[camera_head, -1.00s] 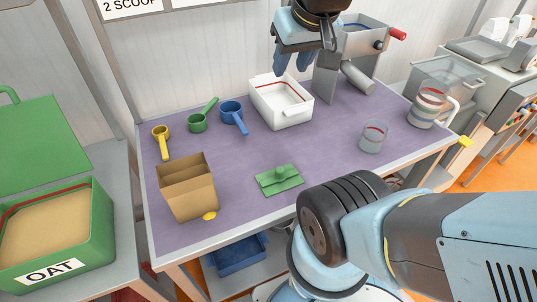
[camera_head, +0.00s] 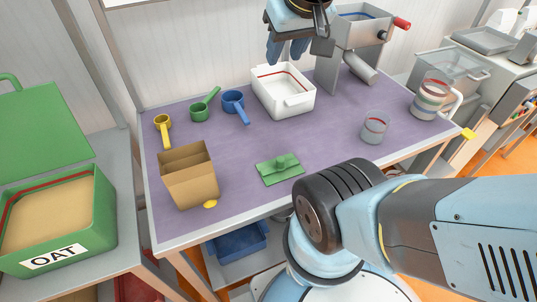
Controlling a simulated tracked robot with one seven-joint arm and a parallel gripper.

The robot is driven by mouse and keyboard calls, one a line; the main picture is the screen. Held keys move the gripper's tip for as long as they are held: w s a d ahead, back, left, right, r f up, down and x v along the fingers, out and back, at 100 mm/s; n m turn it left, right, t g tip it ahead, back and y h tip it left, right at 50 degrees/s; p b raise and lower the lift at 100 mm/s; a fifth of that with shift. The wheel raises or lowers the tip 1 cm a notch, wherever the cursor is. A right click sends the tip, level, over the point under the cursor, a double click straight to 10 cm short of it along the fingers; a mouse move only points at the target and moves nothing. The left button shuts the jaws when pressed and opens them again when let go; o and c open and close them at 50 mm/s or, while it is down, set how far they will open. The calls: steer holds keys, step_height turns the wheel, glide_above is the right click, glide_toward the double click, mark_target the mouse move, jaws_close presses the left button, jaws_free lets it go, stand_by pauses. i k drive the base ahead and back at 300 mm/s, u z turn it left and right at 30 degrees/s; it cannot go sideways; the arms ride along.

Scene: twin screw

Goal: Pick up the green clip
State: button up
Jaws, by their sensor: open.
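The green clip (camera_head: 280,170) lies flat on the purple table top (camera_head: 240,150), near the front edge and right of the brown bag. It is a flat green piece with a raised knob in its middle. My gripper (camera_head: 288,50) is open and empty, its fingers pointing down. In the picture it is above the white tray at the back of the table, well apart from the clip.
A brown paper bag (camera_head: 190,180) stands left of the clip, with a yellow piece at its foot. Yellow, green and blue scoops (camera_head: 234,105) lie behind. A white tray (camera_head: 284,92), a glass cup (camera_head: 375,127) and a grey machine (camera_head: 355,45) stand farther right. The table around the clip is clear.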

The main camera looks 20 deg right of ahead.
mark_target(277, 169)
steer(key=k, duration=1)
steer(key=u, duration=0.1)
steer(key=i, duration=0.1)
steer(key=z, duration=0.65)
